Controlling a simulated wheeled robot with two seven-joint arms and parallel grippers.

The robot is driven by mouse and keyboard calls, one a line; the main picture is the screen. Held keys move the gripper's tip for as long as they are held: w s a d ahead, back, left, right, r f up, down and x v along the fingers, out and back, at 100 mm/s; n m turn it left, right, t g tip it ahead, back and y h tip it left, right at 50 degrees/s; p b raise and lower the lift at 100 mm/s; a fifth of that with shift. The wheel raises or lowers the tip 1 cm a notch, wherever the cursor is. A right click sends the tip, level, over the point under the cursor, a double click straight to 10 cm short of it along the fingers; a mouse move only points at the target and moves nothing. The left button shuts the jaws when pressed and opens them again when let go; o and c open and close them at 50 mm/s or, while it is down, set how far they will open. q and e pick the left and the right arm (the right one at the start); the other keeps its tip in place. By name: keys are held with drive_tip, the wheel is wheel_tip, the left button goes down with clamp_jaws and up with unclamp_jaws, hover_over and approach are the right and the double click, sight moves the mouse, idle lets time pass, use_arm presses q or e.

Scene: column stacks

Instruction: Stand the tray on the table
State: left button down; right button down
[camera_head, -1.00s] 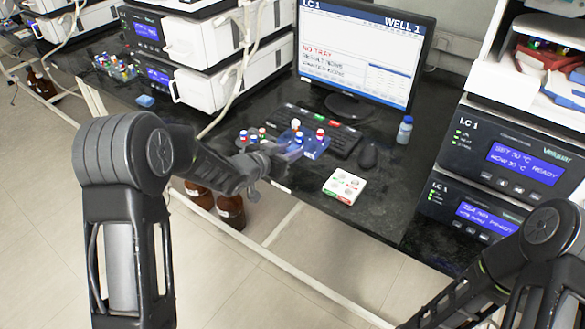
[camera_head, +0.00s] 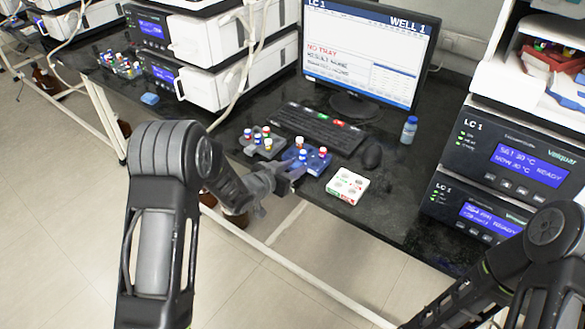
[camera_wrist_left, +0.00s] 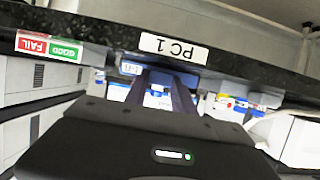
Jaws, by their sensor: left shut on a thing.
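The blue tray (camera_head: 316,165) carries several vials with red, white and blue caps. It is level, at the table's front edge, between a grey rack and a white box. My left gripper (camera_head: 291,173) is shut on its near side. In the left wrist view, the tray (camera_wrist_left: 130,69) shows between and behind the fingers (camera_wrist_left: 163,80). I cannot tell whether its underside touches the black table (camera_head: 400,215). My right arm shows at the lower right; its gripper is out of view.
The grey rack (camera_head: 268,149) with vials stands close on the left. The white box (camera_head: 347,187) with red and green labels is close on the right. A keyboard (camera_head: 318,127) lies behind, with a mouse (camera_head: 372,155) and blue-capped bottle (camera_head: 409,130) to the right.

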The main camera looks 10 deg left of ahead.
use_arm(q)
drive_tip(key=shift+f+b, duration=0.2)
drive_tip(key=shift+b, duration=0.1)
drive_tip(key=c, duration=1.1)
unclamp_jaws()
drive_tip(key=shift+o, duration=0.2)
drive_tip(key=shift+r, duration=0.15)
drive_tip(key=shift+r+p, duration=0.15)
drive_tip(key=shift+p, duration=0.2)
drive_tip(key=v, duration=1.2)
drive_tip(key=shift+b, duration=0.4)
